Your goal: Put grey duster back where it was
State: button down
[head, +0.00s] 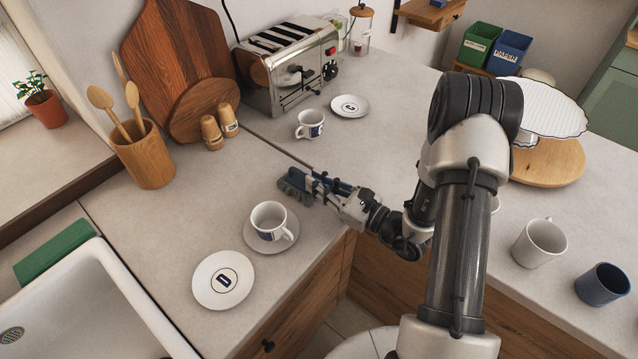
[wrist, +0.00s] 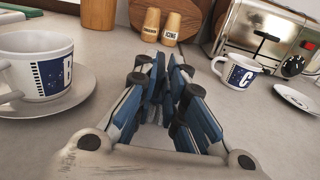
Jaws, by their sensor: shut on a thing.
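The grey duster (head: 294,187) is at the tip of my gripper (head: 318,186) in the head view, low over the counter beside its inner corner. My gripper is shut on it. In the wrist view my gripper's blue-padded fingers (wrist: 163,85) reach forward and hide most of the duster; only a little grey shows between them. I cannot tell whether the duster touches the counter.
A cup (head: 269,218) on a saucer and a plate marked D (head: 223,280) stand in front-left of the gripper. Behind are a cup marked C (head: 310,124), a small saucer (head: 350,106), a toaster (head: 287,68), two shakers (head: 212,132) and a utensil pot (head: 147,156). Counter left of the duster is clear.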

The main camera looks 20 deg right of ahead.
jog(key=c, duration=1.7)
grip_release()
jog(key=shift+f, duration=0.1)
jog(key=shift+o, duration=0.2)
jog(key=shift+s+d+r, duration=0.1)
jog(key=shift+r, duration=0.1)
jog(key=p+v, duration=0.2)
jog(key=v, duration=0.9)
jog(key=s+a+r+n+g, duration=1.25)
jog(key=a+n+g, duration=0.2)
jog(key=n, duration=0.35)
jog(key=s+d+r+n+t+h, duration=0.5)
jog(key=d+r+n+h, duration=0.2)
jog(key=n+h, duration=0.3)
jog(key=shift+s+d+r+h, duration=0.15)
jog(key=shift+s+d+h, duration=0.15)
jog(key=shift+h, duration=0.3)
